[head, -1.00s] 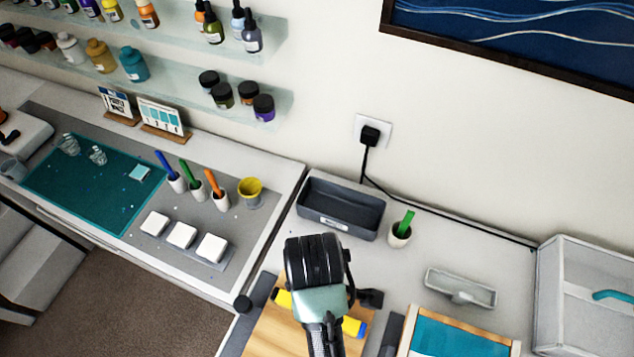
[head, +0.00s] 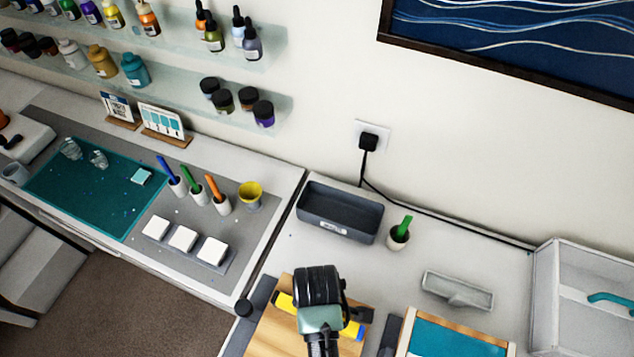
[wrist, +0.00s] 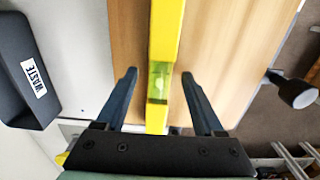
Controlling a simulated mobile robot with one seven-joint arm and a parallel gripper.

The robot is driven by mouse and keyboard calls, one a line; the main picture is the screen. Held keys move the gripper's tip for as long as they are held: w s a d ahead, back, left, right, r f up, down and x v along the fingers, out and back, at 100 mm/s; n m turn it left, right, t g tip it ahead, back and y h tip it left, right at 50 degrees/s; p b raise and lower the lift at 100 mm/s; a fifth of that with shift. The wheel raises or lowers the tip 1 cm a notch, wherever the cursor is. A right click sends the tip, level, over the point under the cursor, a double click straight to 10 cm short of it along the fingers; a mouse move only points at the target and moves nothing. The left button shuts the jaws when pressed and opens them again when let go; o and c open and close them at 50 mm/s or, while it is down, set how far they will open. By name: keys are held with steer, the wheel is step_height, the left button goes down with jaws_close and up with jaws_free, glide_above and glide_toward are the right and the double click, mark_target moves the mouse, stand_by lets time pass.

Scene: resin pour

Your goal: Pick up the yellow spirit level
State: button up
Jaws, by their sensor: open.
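The yellow spirit level (head: 284,301) lies on a wooden board (head: 268,336) at the bottom of the head view, partly hidden behind my arm. In the wrist view the level (wrist: 166,50) runs lengthwise up the picture, with its green vial (wrist: 160,82) facing me. My gripper (wrist: 160,80) is open, with one finger on each side of the level and a visible gap to each. In the head view my wrist covers the fingers and the middle of the level.
A dark grey bin (head: 340,213) stands behind the board; its WASTE label shows in the wrist view (wrist: 34,78). A white cup with a green tool (head: 399,234), a grey tray (head: 457,291) and a teal-topped wooden frame (head: 450,338) are to the right.

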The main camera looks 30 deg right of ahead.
jaws_close()
steer(key=shift+r, duration=0.15)
